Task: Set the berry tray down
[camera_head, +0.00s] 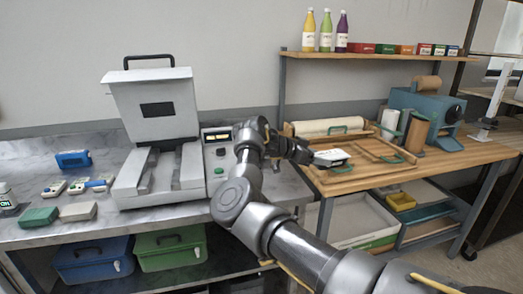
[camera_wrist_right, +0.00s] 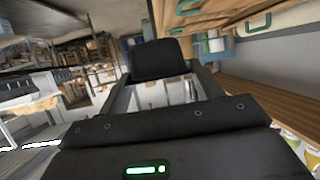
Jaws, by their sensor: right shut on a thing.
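My right gripper (camera_head: 305,153) reaches over the left part of the wooden bench. It is shut on a small white tray with a green edge, which I take to be the berry tray (camera_head: 331,158). A pale part of the tray shows between the dark fingers in the right wrist view (camera_wrist_right: 160,95). No berries can be made out. I cannot tell whether the tray touches the wooden board under it. My left gripper is not in view.
Wooden boards with green handles (camera_head: 378,150) lie on the wooden bench (camera_head: 440,160), near a white roll (camera_head: 328,126) and a blue machine (camera_head: 425,108). A grey press (camera_head: 155,105) stands on the metal table at left. Bottles stand on the shelf (camera_head: 380,55) above.

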